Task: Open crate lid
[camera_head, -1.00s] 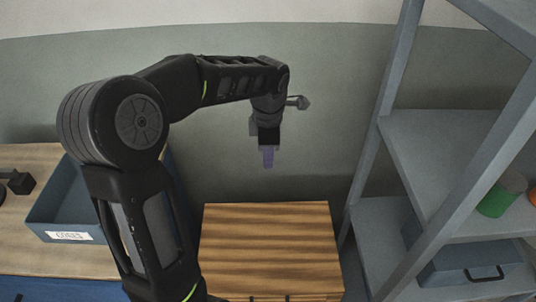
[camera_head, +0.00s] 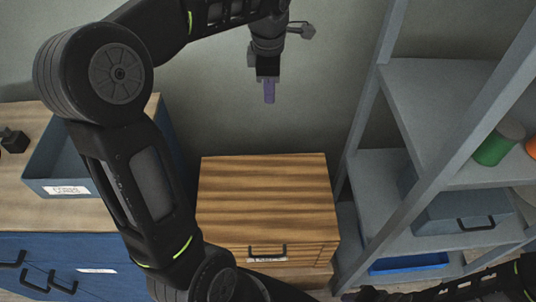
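The wooden crate (camera_head: 262,190) stands on the floor in the middle, with its striped lid lying flat and shut. A dark handle (camera_head: 267,252) and a small white label are on its front. My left gripper (camera_head: 269,92) hangs above and behind the lid, pointing down, clear of the wood. Its purple fingers show as one narrow piece, so I cannot tell whether they are apart. Part of my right arm shows at the lower right; its gripper is not in view. My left arm hides the crate's lower left side.
A workbench with blue drawers (camera_head: 60,262) and a blue-grey labelled bin (camera_head: 62,188) stands at the left. A grey metal shelf (camera_head: 440,95) at the right holds a green cylinder (camera_head: 498,145) and a grey box (camera_head: 468,212). A blue tray (camera_head: 408,264) lies low on the shelf.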

